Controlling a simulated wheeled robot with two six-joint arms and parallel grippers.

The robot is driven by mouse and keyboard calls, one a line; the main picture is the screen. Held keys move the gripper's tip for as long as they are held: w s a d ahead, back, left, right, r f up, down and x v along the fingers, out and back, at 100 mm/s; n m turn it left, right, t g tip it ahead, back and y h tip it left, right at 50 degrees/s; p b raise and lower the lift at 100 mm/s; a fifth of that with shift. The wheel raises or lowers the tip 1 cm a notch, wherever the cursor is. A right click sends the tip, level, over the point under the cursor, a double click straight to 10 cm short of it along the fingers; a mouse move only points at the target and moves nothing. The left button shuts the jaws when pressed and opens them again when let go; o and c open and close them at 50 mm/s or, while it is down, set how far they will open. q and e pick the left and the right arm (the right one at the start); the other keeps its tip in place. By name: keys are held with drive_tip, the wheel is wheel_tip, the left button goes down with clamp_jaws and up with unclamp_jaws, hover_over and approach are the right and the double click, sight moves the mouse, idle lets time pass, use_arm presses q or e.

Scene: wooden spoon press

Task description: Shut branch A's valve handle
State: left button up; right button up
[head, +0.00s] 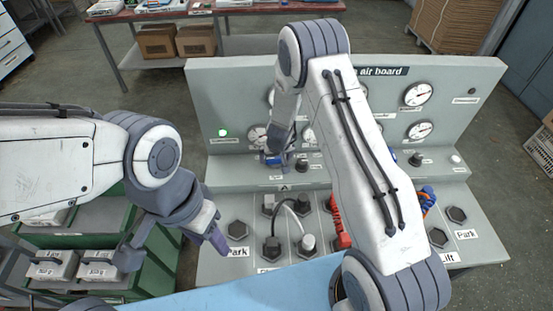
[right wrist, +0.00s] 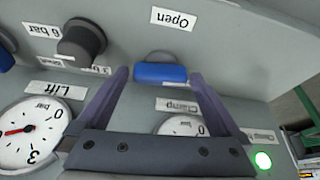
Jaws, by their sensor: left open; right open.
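The blue valve handle (right wrist: 160,73) sits below an "Open" label and above a "Clamp" label in the upside-down right wrist view. It also shows in the head view (head: 266,160), above a plate marked "A" and partly hidden by my right gripper (head: 279,158). My right gripper (right wrist: 160,76) is open, with one finger on each side of the handle; I cannot tell whether either touches it. My left gripper (head: 175,243) is open and empty at the left of the board, away from the handle.
The grey air board (head: 230,80) carries several gauges and a lit green lamp (head: 222,132). A dark knob (right wrist: 82,40) stands beside the handle. Hoses and sockets fill the lower panel. Green crates (head: 60,240) stand at the left. My right arm hides the board's middle.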

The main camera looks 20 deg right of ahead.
drive_tip(key=c, duration=1.1)
drive_tip(key=m+p, duration=0.1)
drive_tip(key=p, duration=0.3)
drive_tip(key=shift+r, duration=0.3)
drive_tip(key=shift+c, duration=0.2)
drive_tip(key=shift+f+h+p, duration=0.1)
drive_tip(key=shift+h+p, duration=0.2)
drive_tip(key=shift+p, duration=0.2)
drive_tip(key=shift+f, duration=0.2)
drive_tip(key=o, duration=1.1)
drive_tip(key=shift+o, duration=0.2)
drive_tip(key=d+p+v, duration=0.1)
drive_tip(key=v, duration=0.9)
drive_tip(key=shift+a+r+p, duration=0.25)
drive_tip(key=shift+a+p, duration=0.05)
drive_tip(key=shift+a, duration=0.25)
